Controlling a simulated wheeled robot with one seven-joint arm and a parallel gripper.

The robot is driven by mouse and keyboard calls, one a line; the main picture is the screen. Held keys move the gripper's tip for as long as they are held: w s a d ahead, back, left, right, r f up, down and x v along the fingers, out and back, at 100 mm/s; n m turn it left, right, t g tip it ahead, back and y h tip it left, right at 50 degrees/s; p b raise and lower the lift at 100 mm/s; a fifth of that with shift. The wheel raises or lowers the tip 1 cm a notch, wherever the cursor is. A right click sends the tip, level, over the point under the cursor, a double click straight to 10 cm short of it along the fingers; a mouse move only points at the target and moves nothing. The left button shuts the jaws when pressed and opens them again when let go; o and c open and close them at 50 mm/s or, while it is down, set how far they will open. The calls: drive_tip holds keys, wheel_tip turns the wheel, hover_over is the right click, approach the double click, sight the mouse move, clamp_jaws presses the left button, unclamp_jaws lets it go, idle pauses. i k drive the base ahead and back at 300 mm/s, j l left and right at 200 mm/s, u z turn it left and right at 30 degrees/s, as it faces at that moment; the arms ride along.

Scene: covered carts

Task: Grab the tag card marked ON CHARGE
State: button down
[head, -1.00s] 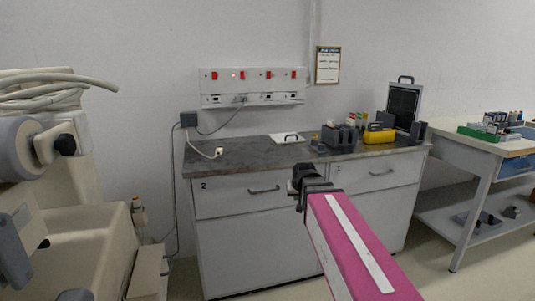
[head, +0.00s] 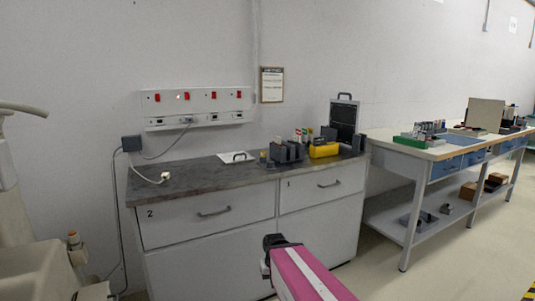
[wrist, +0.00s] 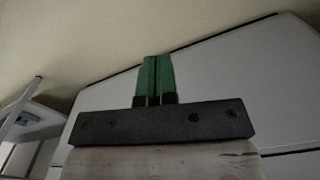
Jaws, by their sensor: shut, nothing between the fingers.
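Several small upright cards with coloured tops (head: 303,134) stand at a dark grey holder (head: 286,152) on the dark counter (head: 200,177). Their print is too small to read, so I cannot tell which is marked ON CHARGE. My gripper shows in the wrist view (wrist: 152,78) with its two green fingers together and nothing between them.
A yellow box (head: 324,150) and an open dark case (head: 343,120) stand right of the holder. A white plate with a handle (head: 238,157) and a white plug (head: 165,176) lie on the counter. A workbench (head: 400,146) stands right; pale equipment (head: 30,230) is at left.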

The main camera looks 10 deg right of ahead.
sight(310, 132)
drive_tip(key=i+l, duration=0.1)
drive_tip(key=l, duration=0.45)
drive_tip(key=i+l, duration=0.1)
drive_tip(key=l, duration=0.5)
drive_tip(key=i+l, duration=0.1)
drive_tip(key=l, duration=0.45)
